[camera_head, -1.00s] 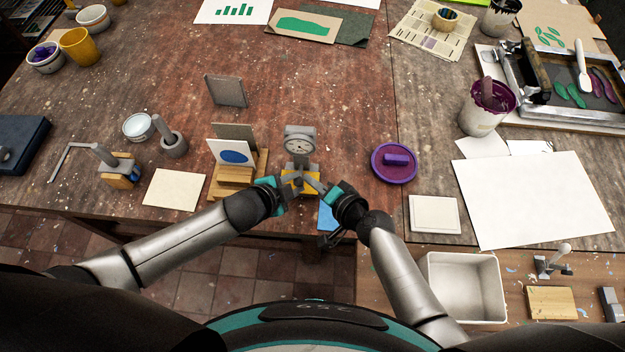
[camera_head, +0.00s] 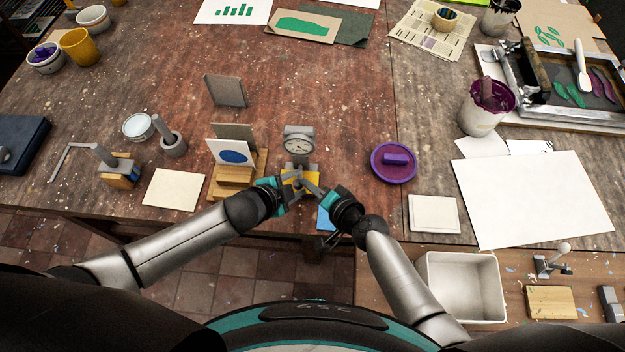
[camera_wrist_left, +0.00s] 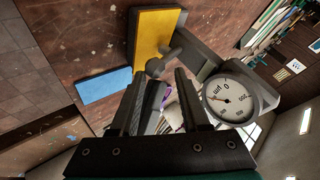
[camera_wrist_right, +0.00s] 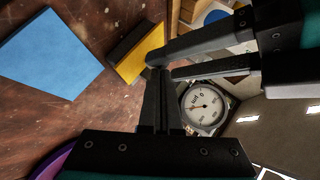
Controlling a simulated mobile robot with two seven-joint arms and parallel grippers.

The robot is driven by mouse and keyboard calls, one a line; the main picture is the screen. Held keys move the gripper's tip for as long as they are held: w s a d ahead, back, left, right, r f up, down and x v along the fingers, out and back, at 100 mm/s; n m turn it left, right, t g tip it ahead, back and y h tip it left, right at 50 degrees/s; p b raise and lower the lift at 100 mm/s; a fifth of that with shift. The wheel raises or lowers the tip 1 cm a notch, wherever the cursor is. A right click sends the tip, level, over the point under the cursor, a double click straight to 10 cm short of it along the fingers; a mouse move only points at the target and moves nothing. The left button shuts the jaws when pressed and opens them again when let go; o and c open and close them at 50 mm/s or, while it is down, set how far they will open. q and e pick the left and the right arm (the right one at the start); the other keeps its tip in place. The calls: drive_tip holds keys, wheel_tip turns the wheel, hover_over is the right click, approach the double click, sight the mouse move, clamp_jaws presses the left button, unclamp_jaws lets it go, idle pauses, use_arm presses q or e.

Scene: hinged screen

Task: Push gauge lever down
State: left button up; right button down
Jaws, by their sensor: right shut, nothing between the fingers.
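The gauge (camera_head: 299,142) with a round white dial stands upright on the table, above a yellow block (camera_head: 312,189). Its dial also faces the left wrist view (camera_wrist_left: 226,97) and the right wrist view (camera_wrist_right: 202,105). In the left wrist view a grey lever with a rounded end (camera_wrist_left: 157,66) shows over the yellow block, near my left fingertips. My left gripper (camera_head: 290,181) is open, its fingers apart, and I cannot tell whether it touches the lever. My right gripper (camera_head: 309,184) is shut and empty, its tips close to the left fingers. The fingers partly hide the lever in the head view.
A blue piece (camera_head: 325,218) lies below the yellow block at the table edge. A wooden stand with a blue-oval card (camera_head: 232,153) is close on the left. A purple lid (camera_head: 381,169) lies to the right. The table behind the gauge is mostly clear.

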use_arm(q)
drive_tip(key=shift+w+a, duration=0.1)
use_arm(e)
drive_tip(key=shift+s+a+r, duration=0.1)
drive_tip(key=shift+a+r, duration=0.1)
drive_tip(key=shift+a, duration=0.2)
